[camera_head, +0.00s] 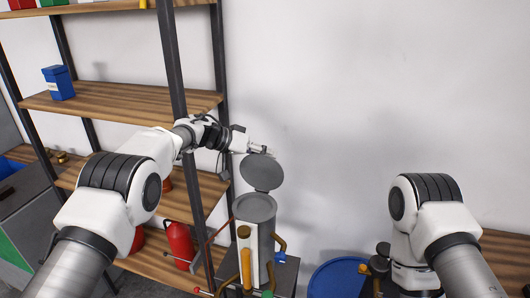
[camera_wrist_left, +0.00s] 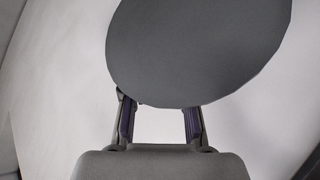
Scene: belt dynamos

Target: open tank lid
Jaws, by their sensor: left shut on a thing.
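The grey round tank lid (camera_head: 262,172) stands tilted up above the grey cylindrical tank (camera_head: 266,240), whose round top faces up below it. My left gripper (camera_head: 262,151) reaches in from the left and is at the lid's upper edge. In the left wrist view the lid (camera_wrist_left: 198,48) fills the upper middle as a dark grey disc. The exact contact is partly hidden behind the lid. My right arm shows at the right of the head view, but its gripper does not.
A wooden shelf unit with dark posts (camera_head: 172,60) stands left of the tank. It holds a blue container (camera_head: 58,83) and a red canister (camera_head: 179,244). Yellow-brown pipes (camera_head: 245,262) run beside the tank. A blue round bin (camera_head: 338,278) stands to its right. The wall behind is bare.

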